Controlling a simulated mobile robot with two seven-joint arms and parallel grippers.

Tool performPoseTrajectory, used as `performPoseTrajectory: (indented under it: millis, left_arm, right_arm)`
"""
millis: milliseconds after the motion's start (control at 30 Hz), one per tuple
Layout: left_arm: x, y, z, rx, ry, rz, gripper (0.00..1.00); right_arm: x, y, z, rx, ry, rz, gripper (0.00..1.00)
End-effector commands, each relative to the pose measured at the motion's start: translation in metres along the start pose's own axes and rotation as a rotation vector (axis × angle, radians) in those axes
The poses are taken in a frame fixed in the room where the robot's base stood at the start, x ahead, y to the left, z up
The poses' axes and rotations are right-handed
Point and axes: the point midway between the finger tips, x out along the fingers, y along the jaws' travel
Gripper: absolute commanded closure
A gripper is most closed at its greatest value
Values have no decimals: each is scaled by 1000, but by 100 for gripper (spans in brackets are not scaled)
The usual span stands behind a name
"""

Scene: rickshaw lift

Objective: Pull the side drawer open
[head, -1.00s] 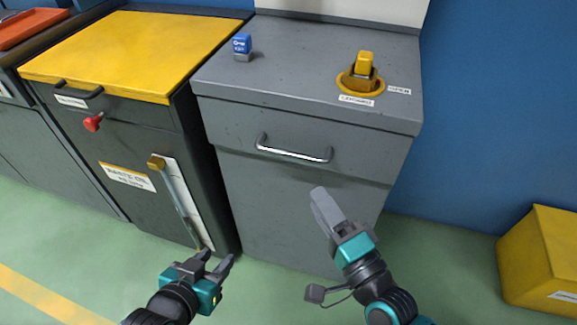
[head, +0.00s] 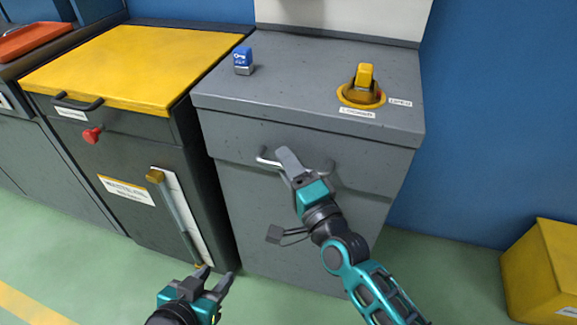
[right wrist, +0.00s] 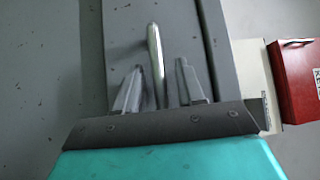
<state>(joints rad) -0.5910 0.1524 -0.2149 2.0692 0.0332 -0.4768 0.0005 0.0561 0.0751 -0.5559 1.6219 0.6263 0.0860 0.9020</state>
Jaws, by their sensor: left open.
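The side drawer (head: 235,147) is the grey front at the top of the grey cabinet, and it looks shut. Its metal bar handle (head: 266,159) is partly hidden by my right gripper (head: 290,160). In the right wrist view the handle (right wrist: 154,55) runs between the two separated fingers of my right gripper (right wrist: 160,85), with gaps beside it. My right gripper is open around the handle, not clamped. My left gripper (head: 212,279) is open and empty, low in front of the neighbouring dark cabinet.
A yellow rotary switch (head: 364,85) with labels and a blue key-marked block (head: 242,60) stand on the grey cabinet top. The dark cabinet has a yellow top (head: 130,65), red knob (head: 92,135) and lever (head: 175,215). A yellow box (head: 540,275) stands at right. A red box (right wrist: 298,80) shows in the wrist view.

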Motion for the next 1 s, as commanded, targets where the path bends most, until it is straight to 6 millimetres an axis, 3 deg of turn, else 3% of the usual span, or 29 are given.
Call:
performPoseTrajectory:
  millis: [167,567,1000]
  left_arm:
    - [0,0,0,-2,0,0,57]
    - [0,1,1,-4,-1,0,57]
    - [0,1,2,-4,-4,0,57]
  right_arm:
    - [0,0,0,0,0,0,62]
    - [0,0,0,0,0,0,100]
    - [-1,0,0,0,1,0,100]
